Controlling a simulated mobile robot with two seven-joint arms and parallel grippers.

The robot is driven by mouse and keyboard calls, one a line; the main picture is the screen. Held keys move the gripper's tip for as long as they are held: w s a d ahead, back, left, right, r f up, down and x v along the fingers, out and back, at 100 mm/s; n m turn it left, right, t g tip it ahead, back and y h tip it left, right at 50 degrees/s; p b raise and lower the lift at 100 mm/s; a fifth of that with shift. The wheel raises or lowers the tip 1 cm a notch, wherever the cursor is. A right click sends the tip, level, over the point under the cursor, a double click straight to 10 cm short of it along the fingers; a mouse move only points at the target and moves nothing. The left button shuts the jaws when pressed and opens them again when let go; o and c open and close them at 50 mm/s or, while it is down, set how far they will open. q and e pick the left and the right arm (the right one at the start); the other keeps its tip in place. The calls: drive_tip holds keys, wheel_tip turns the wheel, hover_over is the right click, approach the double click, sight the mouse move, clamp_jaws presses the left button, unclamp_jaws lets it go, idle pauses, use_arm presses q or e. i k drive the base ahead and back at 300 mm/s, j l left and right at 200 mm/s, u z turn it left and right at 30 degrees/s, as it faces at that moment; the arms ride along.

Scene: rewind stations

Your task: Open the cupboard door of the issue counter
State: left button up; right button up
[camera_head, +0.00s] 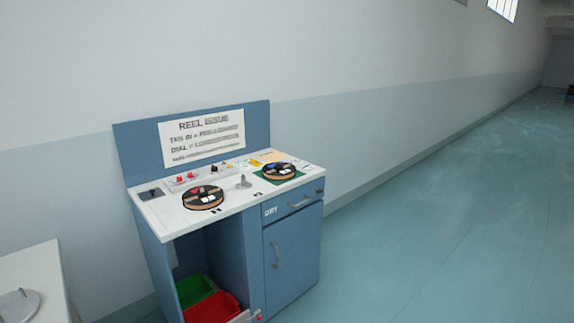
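The issue counter (150,215) is a blue cabinet with a white top, standing against the wall left of the middle. A sign (202,138) reading "REEL ISSUE" is on its back panel. The cupboard door (293,262) on its right front is blue and looks shut. A grey upright handle (275,254) is near the door's left edge. Above the door is a drawer (292,207) with a grey handle, marked "DRY". Neither of my grippers is in view.
Two reels, one on the left (203,197) and one on the right (279,171), lie on the counter top. The open left bay holds a green bin (195,289) and a red bin (210,307). A white table (38,272) stands at lower left. The floor (430,220) to the right is clear.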

sight(292, 245)
drive_tip(key=i+j, duration=0.1)
drive_tip(key=i, duration=0.6)
drive_tip(key=i+j+z, duration=0.1)
drive_tip(key=i, duration=0.55)
drive_tip(key=i+j, duration=0.15)
drive_tip(key=i, duration=0.55)
